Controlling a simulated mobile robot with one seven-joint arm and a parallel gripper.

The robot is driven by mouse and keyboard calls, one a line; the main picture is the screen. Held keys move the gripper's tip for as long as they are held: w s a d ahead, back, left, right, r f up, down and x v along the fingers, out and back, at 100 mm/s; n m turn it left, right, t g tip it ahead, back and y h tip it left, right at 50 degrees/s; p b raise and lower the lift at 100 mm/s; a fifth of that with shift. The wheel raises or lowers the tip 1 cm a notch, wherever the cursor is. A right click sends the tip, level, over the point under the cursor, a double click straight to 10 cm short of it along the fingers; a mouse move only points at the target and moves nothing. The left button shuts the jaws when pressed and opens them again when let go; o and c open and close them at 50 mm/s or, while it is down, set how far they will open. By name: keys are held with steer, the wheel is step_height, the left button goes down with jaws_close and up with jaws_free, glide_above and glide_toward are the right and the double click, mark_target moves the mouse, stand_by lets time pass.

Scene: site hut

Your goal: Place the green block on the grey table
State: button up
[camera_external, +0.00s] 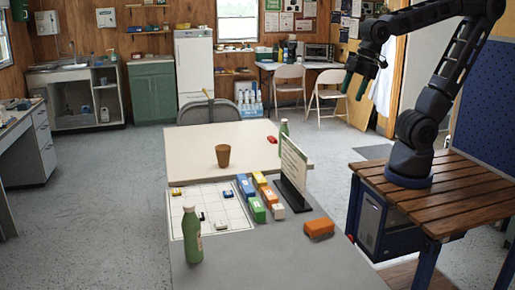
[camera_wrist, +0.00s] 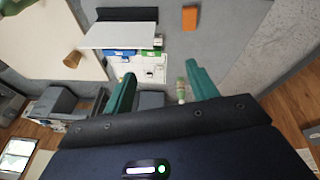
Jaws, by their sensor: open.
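The green block (camera_external: 257,211) stands at the near end of a cluster of coloured blocks on the grey table (camera_external: 290,260), just right of a white gridded sheet. My gripper (camera_external: 356,84) is raised in the air at the right, above and well away from the blocks. Its two green fingers are apart with nothing held between them; they also show in the wrist view (camera_wrist: 160,84).
A green bottle (camera_external: 192,235) stands at the sheet's near edge. A stand-up board (camera_external: 294,168) rises right of the cluster, and an orange block (camera_external: 319,229) lies nearby. A brown cup (camera_external: 223,156) stands on the cream table (camera_external: 190,145). The grey table's near part is clear.

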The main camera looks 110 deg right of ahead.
steer(key=s+m+t, duration=0.1)
steer(key=s+m, duration=0.1)
steer(key=s, duration=0.4)
steer(key=shift+s+a+r+m+y, duration=0.15)
steer(key=shift+s+r+m+y, duration=0.15)
steer(key=shift+r, duration=0.05)
